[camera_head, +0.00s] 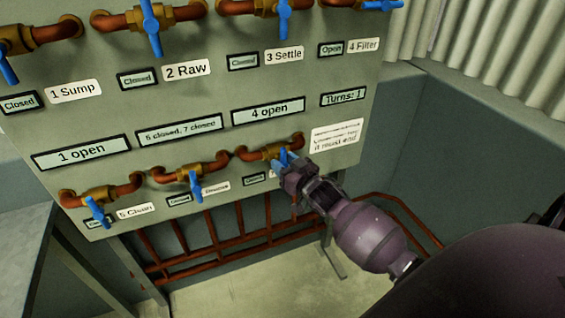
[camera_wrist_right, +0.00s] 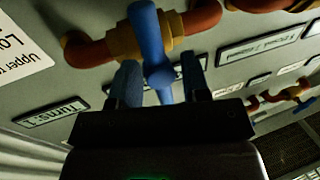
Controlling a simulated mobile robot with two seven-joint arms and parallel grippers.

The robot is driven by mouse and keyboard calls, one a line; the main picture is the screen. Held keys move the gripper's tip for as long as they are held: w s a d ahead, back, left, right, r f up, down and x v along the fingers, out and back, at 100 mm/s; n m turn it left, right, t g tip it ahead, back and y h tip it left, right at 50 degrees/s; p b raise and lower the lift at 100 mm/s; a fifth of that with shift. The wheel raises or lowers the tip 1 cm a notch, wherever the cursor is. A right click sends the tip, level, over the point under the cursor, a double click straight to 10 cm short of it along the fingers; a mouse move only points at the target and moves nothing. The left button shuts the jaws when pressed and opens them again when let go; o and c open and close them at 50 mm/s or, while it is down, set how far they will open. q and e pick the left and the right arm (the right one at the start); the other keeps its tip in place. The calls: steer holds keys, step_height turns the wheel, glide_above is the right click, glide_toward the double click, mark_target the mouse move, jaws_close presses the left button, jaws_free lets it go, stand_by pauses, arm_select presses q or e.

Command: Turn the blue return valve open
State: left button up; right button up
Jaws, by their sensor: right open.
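The valve panel (camera_head: 215,90) carries a lower row of three brass valves with blue handles. My right gripper (camera_head: 288,165) is at the rightmost lower valve (camera_head: 262,153), whose name label is mostly hidden behind it. A small state plate (camera_head: 255,180) beside it seems to read Closed. In the right wrist view the blue handle (camera_wrist_right: 150,45) of this valve stands between the two open fingers, with its knob near the palm. I cannot tell whether either finger touches it. My left gripper is not in view.
Lower left are the valve marked 5 Clean (camera_head: 97,208) and the middle lower valve (camera_head: 190,183). An upper row includes 2 Raw (camera_head: 150,25). Display plates include "4 open" (camera_head: 268,111) and "Turns: 1" (camera_head: 343,99). Copper pipes (camera_head: 230,240) run below the panel.

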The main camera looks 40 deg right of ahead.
steer(key=shift+w, duration=0.3)
steer(key=shift+c, duration=0.2)
jaws_close()
